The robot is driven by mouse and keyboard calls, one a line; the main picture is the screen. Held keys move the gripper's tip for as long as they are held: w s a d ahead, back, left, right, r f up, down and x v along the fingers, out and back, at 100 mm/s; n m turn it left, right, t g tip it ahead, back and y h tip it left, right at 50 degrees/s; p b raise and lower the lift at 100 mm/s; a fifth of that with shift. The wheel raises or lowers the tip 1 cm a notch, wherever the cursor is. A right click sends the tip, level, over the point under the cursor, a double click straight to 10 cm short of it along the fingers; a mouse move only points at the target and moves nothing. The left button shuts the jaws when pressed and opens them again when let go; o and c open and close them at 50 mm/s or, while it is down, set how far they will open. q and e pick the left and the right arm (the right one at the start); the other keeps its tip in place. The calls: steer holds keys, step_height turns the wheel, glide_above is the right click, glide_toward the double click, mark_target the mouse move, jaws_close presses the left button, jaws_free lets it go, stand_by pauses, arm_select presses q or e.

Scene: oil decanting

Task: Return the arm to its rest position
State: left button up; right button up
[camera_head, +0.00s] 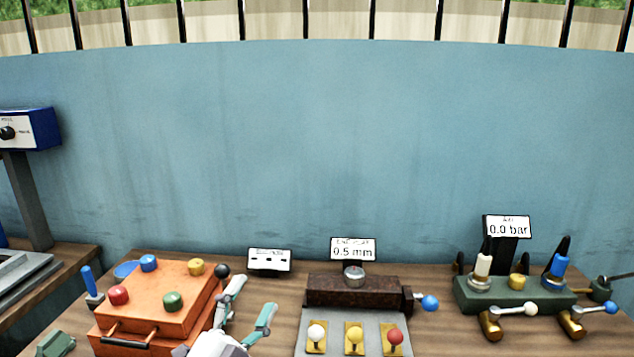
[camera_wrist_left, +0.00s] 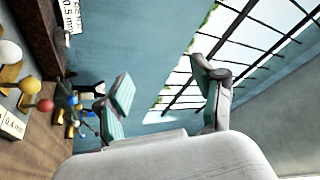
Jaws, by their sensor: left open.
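My left gripper (camera_head: 247,304) is at the bottom of the head view, just right of the orange box (camera_head: 185,290). Its two teal-padded fingers are spread apart with nothing between them. In the left wrist view the same gripper (camera_wrist_left: 168,100) is open and empty, with the blue wall and a barred window beyond it. The rest of my left arm is mostly out of the head view. My right gripper is in neither view.
The wooden bench (camera_head: 262,290) carries a dark block with a "0.5 mm" display (camera_head: 352,249), a grey plate with white, yellow and red knobs (camera_head: 355,336), and a green valve block (camera_head: 520,295) under a "0.0 bar" display (camera_head: 507,228). A blue wall (camera_head: 320,140) stands behind.

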arm_select(q)
steer(key=s+a+f+n+g+y, duration=0.2)
steer(key=f+n, duration=0.1)
steer(key=f, duration=0.2)
steer(key=s+a+f+n+g+y, duration=0.2)
steer(key=a+f+n+y, duration=0.1)
steer(key=f, duration=0.3)
steer(key=s+a+f+n+g+y, duration=0.2)
steer(key=s+a+f+n+y, duration=0.1)
steer(key=f, duration=0.3)
steer(key=shift+a+f+n+g, duration=0.2)
steer(key=shift+n+g, duration=0.1)
steer(key=shift+n, duration=0.4)
steer(key=s+a+f+n+g, duration=0.1)
steer(key=s+f+n+g, duration=0.1)
steer(key=s+f+g, duration=0.6)
steer(key=s+a+f+n+g, duration=0.15)
steer(key=s+f, duration=0.25)
steer(key=s, duration=0.8)
step_height(320, 180, down, 25)
steer(key=s+d+g, duration=0.1)
steer(key=g, duration=0.1)
steer(key=s+a+f+g, duration=0.1)
steer(key=s+a+f, duration=0.2)
steer(key=s+f, duration=1.4)
steer(key=shift+s+f, duration=0.25)
steer(key=shift+f, duration=0.2)
